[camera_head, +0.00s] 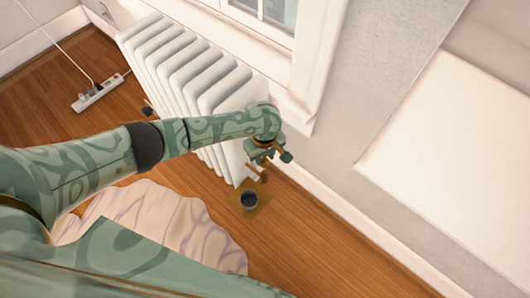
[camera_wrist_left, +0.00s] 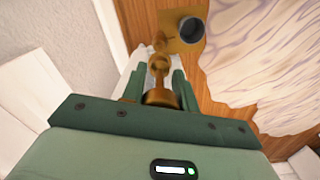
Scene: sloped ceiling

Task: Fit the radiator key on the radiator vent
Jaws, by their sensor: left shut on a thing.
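The white ribbed radiator (camera_head: 187,62) stands along the wall under the window. My left arm reaches across it, and my left gripper (camera_head: 266,158) is at its near end. In the left wrist view the gripper (camera_wrist_left: 160,88) is shut on a brass-coloured radiator key (camera_wrist_left: 158,97), which points away from the palm. My right gripper is out of view.
A dark cup (camera_head: 249,201) stands on a brown mat (camera_head: 262,197) on the wooden floor below the gripper. A pale wavy-edged rug (camera_head: 150,214) lies to the left. A power strip (camera_head: 97,92) with a cable lies at far left. The wall is close on the right.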

